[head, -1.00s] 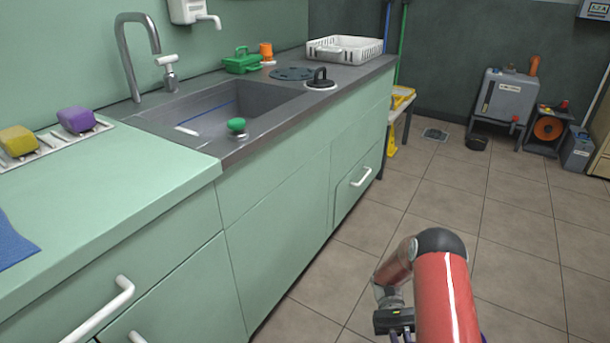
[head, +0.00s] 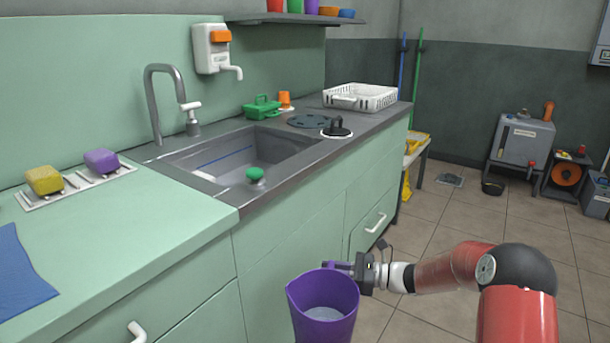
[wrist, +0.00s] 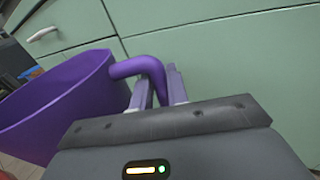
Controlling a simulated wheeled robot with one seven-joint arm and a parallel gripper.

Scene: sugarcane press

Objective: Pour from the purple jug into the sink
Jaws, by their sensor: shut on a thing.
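The purple jug (head: 324,312) is upright in front of the green cabinets, below counter height, with pale liquid inside. My gripper (head: 352,269) is shut on the jug's handle from the right. The wrist view shows the purple jug (wrist: 55,105) at the left and its handle between the fingers of my gripper (wrist: 158,88). The sink (head: 245,155) is a grey basin set in the counter, up and to the left of the jug. A curved tap (head: 165,95) stands behind it. The jug's bottom is cut off in the head view.
A green knob (head: 255,174) stands at the sink's front edge. Yellow (head: 44,180) and purple (head: 101,161) sponges sit on a rack at the left. A black-handled plug (head: 336,128) and white basket (head: 360,96) are right of the sink. The front-left counter is largely clear.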

